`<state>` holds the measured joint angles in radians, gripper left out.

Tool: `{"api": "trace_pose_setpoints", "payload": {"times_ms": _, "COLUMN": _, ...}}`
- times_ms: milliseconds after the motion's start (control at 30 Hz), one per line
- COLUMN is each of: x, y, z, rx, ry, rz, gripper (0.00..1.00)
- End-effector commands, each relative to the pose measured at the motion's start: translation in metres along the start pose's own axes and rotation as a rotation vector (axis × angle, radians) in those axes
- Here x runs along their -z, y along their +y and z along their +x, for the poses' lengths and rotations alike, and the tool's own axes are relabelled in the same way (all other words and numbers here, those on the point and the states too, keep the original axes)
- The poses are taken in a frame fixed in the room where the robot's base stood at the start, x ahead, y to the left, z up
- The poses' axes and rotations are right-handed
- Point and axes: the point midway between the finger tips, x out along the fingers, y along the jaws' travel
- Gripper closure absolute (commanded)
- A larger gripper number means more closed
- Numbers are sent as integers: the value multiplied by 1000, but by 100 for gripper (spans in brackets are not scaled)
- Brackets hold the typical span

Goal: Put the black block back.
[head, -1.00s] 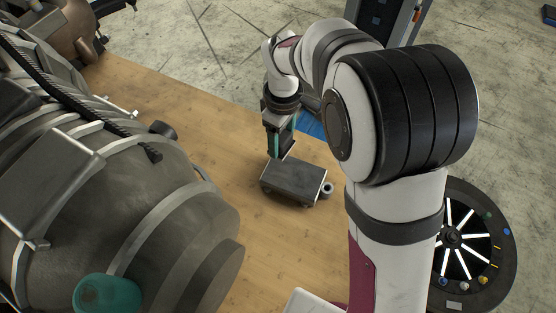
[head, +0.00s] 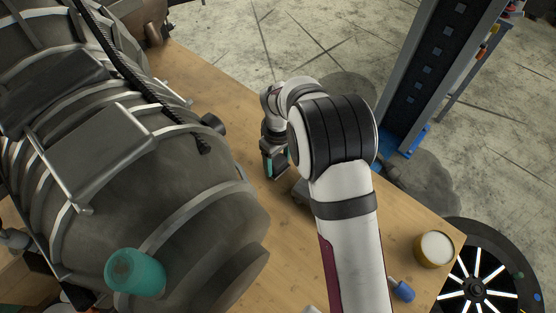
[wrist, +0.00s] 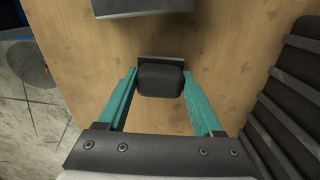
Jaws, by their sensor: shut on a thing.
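My gripper (wrist: 160,88) has teal fingers and is shut on a small black block (wrist: 160,80) with rounded corners. A flat grey edge shows just beyond the block in the wrist view. In the head view my gripper (head: 272,165) points down over the wooden table, beside the engine. The block's lower end is too small there to tell whether it touches the table. A dark grey box (wrist: 150,8) lies beyond the block, apart from it, cut by the top edge. In the head view my arm hides most of this box.
The large grey engine (head: 190,190) with a teal cap (head: 135,272) fills the left. A tin (head: 436,248) and a blue-handled tool (head: 403,291) are near the right edge. A tall post (head: 425,75) stands behind.

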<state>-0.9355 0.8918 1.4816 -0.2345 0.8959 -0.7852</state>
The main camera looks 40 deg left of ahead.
Motion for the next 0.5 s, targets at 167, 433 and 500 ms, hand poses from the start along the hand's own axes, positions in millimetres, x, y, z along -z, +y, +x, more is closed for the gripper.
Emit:
{"api": "trace_pose_setpoints", "payload": {"times_ms": 167, "x": 0, "y": 0, "z": 3, "rx": -1, "ry": 2, "rz": 0, "gripper": 77}}
{"api": "trace_pose_setpoints", "payload": {"times_ms": 433, "x": 0, "y": 0, "z": 8, "rx": -1, "ry": 1, "rz": 0, "gripper": 22}}
{"api": "trace_pose_setpoints", "payload": {"times_ms": 500, "x": 0, "y": 0, "z": 7, "rx": -1, "ry": 1, "rz": 0, "gripper": 9}}
